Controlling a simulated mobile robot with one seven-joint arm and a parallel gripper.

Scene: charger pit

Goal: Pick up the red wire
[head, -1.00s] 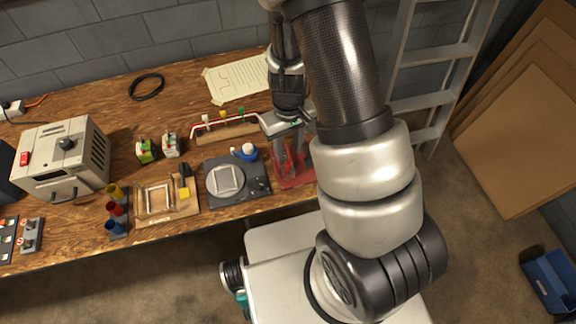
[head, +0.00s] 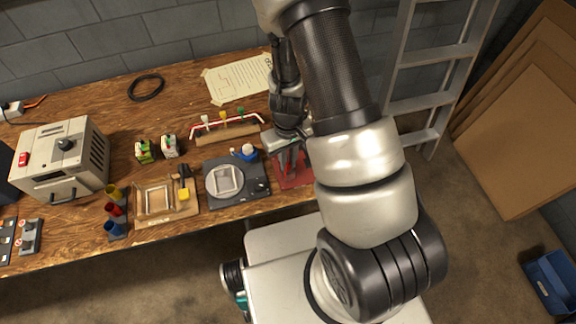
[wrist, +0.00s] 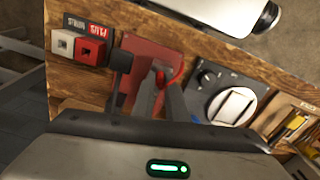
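A red and white wire (head: 227,122) runs in a low arch along a wooden strip at the back of the bench in the head view. My gripper (head: 290,170) points down over a red plate (head: 301,180) at the bench's front right, to the right of that strip. In the wrist view, the two grey fingers of my gripper (wrist: 157,76) show a narrow gap, with the red plate (wrist: 147,52) behind them. A curved red piece (wrist: 177,75) shows beside the right finger; I cannot tell whether it touches it. My gripper hides part of the plate.
A dark board with a round white disc (head: 226,181) lies just left of the plate. A wooden tray (head: 158,200), coloured cups (head: 115,210) and a grey box (head: 60,158) stand further left. A red and white switch block (wrist: 77,45) shows in the wrist view.

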